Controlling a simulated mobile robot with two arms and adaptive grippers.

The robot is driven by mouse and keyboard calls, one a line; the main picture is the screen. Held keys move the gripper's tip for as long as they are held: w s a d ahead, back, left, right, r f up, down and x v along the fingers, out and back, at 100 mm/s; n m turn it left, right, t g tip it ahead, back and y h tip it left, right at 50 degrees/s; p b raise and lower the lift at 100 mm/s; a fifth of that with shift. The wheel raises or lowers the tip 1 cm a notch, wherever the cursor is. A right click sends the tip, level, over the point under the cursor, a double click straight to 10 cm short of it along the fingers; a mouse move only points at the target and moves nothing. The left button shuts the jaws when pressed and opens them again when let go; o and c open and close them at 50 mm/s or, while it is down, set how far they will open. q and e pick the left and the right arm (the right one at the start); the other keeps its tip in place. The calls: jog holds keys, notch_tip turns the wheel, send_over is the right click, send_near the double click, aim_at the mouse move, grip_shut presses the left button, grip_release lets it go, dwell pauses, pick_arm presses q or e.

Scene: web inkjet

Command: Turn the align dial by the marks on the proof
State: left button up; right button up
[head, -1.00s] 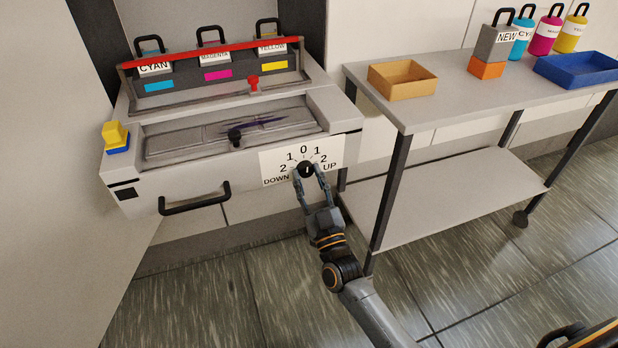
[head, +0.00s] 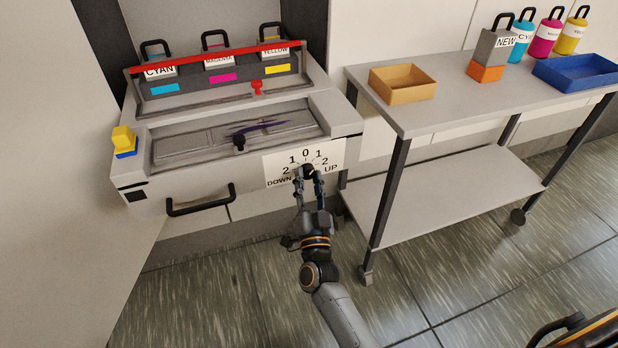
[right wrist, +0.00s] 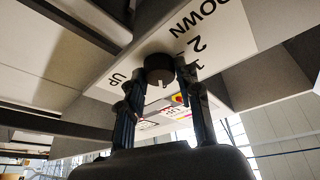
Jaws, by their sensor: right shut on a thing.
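The align dial (head: 308,170) is a dark round knob on a white scale plate (head: 334,152) at the printer's front right. The plate reads 2, 1, 0, 1, 2, with DOWN at left and UP at right. My right gripper (head: 308,177) is shut on the dial, one finger on each side. The right wrist view shows the dial (right wrist: 159,68) between the fingertips, with a pale mark on its face. I cannot tell which number the dial points at. Purple streaks (head: 262,127) show in the printer's recessed bed; no marks are readable there. My left gripper is out of view.
Cyan, magenta and yellow cartridges sit behind a red bar (head: 205,56). A black drawer handle (head: 201,204) and a yellow-and-blue block (head: 123,141) are at left. The cart (head: 440,108) at right holds an orange tray (head: 402,84), a blue tray (head: 578,73) and bottles.

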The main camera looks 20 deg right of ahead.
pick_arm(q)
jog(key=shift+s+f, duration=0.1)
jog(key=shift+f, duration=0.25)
pick_arm(e)
jog(key=o, duration=1.1)
jog(key=shift+o, duration=0.2)
jog(key=shift+s, duration=0.1)
jog(key=v, duration=1.1)
jog(key=shift+s+a, duration=0.2)
jog(key=shift+s, duration=0.15)
jog(key=shift+f, duration=0.1)
